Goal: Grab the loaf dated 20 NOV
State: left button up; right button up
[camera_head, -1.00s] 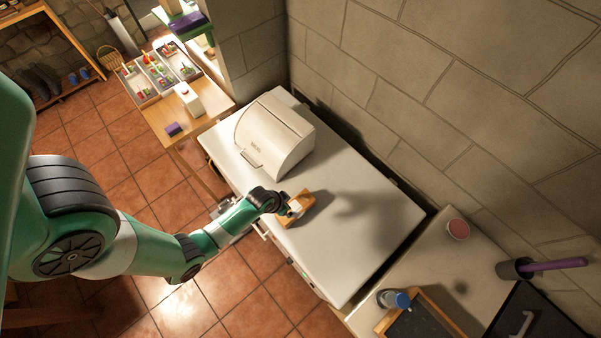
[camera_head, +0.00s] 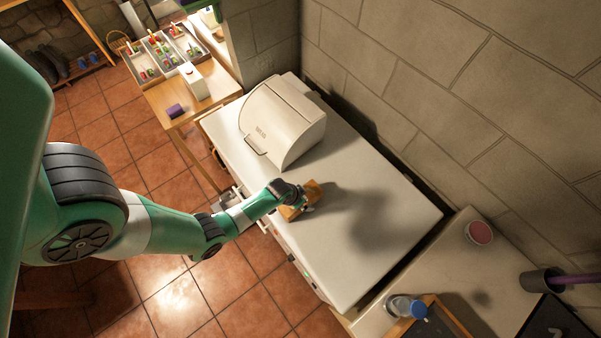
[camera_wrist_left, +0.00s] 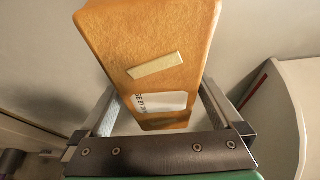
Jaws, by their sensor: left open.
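An orange-brown loaf (camera_head: 312,192) lies on the white counter top (camera_head: 350,225), in front of the bread bin. It fills the middle of the left wrist view (camera_wrist_left: 150,40), with a pale strip on its face and a white printed label (camera_wrist_left: 150,102). The print is turned and partly cut off, so I cannot read the whole date. My left gripper (camera_head: 300,208) is at the loaf. In the left wrist view the fingers of my left gripper (camera_wrist_left: 160,95) are open, one on each side of the loaf's near end. My right gripper is not in view.
A cream bread bin (camera_head: 282,122) stands behind the loaf. A wooden table (camera_head: 185,112) with trays and a purple block is at the upper left. A pink-topped jar (camera_head: 479,233) and a blue-capped jar (camera_head: 408,307) are at the right. The counter right of the loaf is clear.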

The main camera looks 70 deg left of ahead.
pick_arm(q)
jog(key=shift+w+f, duration=0.1)
jog(key=shift+f, duration=0.05)
jog(key=shift+c, duration=0.2)
jog(key=c, duration=1.2)
jog(key=shift+c, duration=0.2)
jog(key=shift+r+p, duration=0.35)
jog(key=shift+r, duration=0.2)
jog(key=v, duration=0.1)
jog(key=p+v, duration=0.2)
jog(key=shift+w+a+r, duration=0.1)
jog(key=shift+w+r, duration=0.1)
jog(key=shift+r, duration=0.25)
jog(key=s+r+p, duration=0.1)
jog(key=s+d+r+p, duration=0.1)
jog(key=r+p, duration=0.1)
jog(key=s+r+p, duration=0.1)
jog(key=p, duration=0.1)
jog(key=shift+s+d+r, duration=0.2)
jog(key=shift+d+r, duration=0.1)
jog(key=shift+r, duration=0.05)
jog(key=s+d+r+p, duration=0.2)
jog(key=s+d+r, duration=0.1)
jog(key=s, duration=0.5)
jog(key=shift+s+d+r, duration=0.25)
jog(key=shift+s+d, duration=0.15)
jog(key=shift+d, duration=0.1)
